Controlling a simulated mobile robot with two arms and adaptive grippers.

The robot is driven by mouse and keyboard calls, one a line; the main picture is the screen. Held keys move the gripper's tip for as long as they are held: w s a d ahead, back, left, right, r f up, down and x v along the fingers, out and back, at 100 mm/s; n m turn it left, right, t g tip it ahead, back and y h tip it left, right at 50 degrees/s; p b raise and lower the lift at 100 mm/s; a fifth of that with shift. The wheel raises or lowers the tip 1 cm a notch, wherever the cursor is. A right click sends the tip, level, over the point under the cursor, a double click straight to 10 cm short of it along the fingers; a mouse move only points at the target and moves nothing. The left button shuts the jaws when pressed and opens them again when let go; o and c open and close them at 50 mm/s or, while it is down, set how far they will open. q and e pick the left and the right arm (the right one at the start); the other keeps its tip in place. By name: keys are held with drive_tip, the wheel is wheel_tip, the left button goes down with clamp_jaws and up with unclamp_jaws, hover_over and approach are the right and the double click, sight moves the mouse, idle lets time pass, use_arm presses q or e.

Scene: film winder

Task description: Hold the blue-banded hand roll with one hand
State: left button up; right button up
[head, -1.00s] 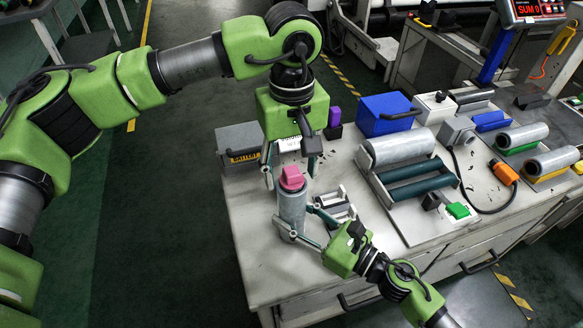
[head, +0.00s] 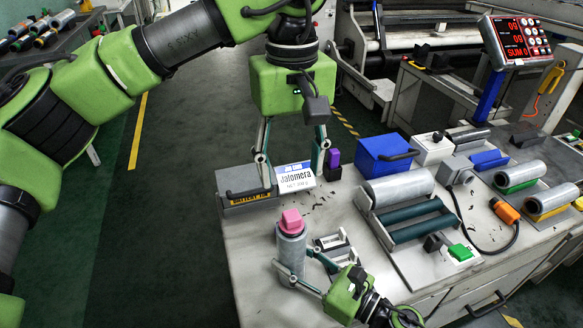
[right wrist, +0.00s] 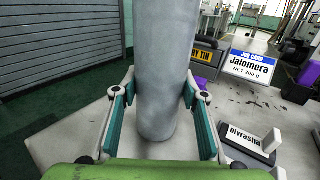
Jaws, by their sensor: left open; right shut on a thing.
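Whether the roll's bottom touches the table is unclear. My left gripper (head: 293,174) is open and empty, pointing down behind and above the roll, with a job card (head: 295,177) reading "Jalomera" showing between its fingers.
A grey tin (head: 243,203) and a purple block (head: 333,158) stand behind. A blue box (head: 387,154) and a roller winder (head: 410,214) are to the right. Further right, a blue cradle (head: 489,159) looks empty, while green (head: 516,186) and yellow (head: 548,214) ones hold rolls.

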drive_tip(key=o, duration=1.2)
drive_tip(key=shift+c, duration=0.2)
